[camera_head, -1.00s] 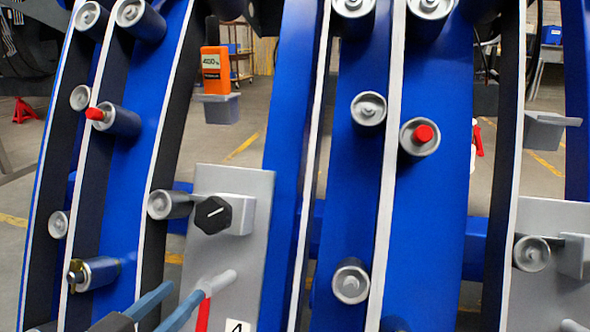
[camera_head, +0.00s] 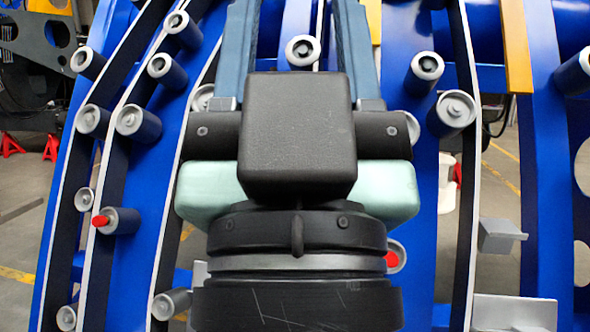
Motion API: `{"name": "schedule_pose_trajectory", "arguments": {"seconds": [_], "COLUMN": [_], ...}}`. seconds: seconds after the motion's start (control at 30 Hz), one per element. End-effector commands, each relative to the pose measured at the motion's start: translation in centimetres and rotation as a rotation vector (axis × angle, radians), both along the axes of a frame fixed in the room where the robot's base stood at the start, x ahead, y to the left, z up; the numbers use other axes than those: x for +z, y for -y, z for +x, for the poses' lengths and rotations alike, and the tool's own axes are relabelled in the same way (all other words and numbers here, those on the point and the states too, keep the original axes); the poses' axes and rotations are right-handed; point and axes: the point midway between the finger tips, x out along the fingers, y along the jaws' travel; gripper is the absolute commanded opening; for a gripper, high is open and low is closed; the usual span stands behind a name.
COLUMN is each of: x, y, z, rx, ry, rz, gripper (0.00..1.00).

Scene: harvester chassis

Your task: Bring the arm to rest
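My gripper (camera_head: 297,40) fills the middle of the view, seen from behind, pointing up the picture. Its two blue-grey fingers stand wide apart with nothing held between them. A silver-faced post (camera_head: 303,50) shows in the gap, behind the fingers and not gripped. My black wrist and the pale green gripper body hide much of the blue chassis (camera_head: 420,120). I cannot tell how far the fingers are from the chassis.
Posts stick out around my gripper, including a red-tipped post (camera_head: 118,220) at left and another red-tipped post (camera_head: 393,258), partly hidden, at right. A grey bracket (camera_head: 500,236) juts out at lower right. Open floor shows beyond both sides.

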Motion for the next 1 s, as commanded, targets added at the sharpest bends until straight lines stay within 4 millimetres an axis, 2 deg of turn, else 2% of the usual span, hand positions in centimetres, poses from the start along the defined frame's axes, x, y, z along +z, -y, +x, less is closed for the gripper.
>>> {"name": "schedule_pose_trajectory", "arguments": {"seconds": [0.03,0.8,1.0], "x": [3.1,24.9,29.7], "y": [0.0,-0.1,-0.2], "z": [0.0,0.2,0.2], "rx": [0.001,0.004,0.004], "ry": [-0.001,-0.006,-0.006], "rz": [0.001,0.001,0.001], "gripper": [0.52,0.52,0.52]}}
